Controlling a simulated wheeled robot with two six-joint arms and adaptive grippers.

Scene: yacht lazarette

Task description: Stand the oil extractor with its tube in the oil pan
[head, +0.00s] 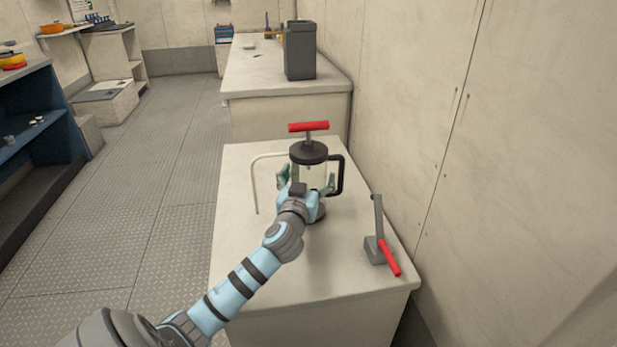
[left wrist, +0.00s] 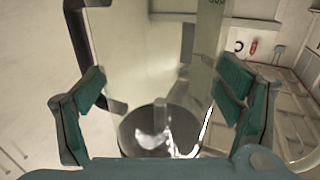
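The oil extractor (head: 309,172) is a clear cylinder with a black lid, a black side handle and a red T-handle on top. It is upright over the near worktop. A pale bent tube (head: 254,182) reaches out to its left and hangs down. My left gripper (head: 306,186) has one finger on each side of the cylinder; in the left wrist view the fingers (left wrist: 160,95) flank the clear wall and dark base (left wrist: 160,128). Whether they press on it is unclear. I cannot identify an oil pan. My right gripper is not in view.
A grey block with a red-gripped lever (head: 380,248) sits at the right of the near worktop (head: 250,270). A dark grey container (head: 300,52) stands on the farther counter (head: 250,75). A wall runs along the right. The near worktop's front is clear.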

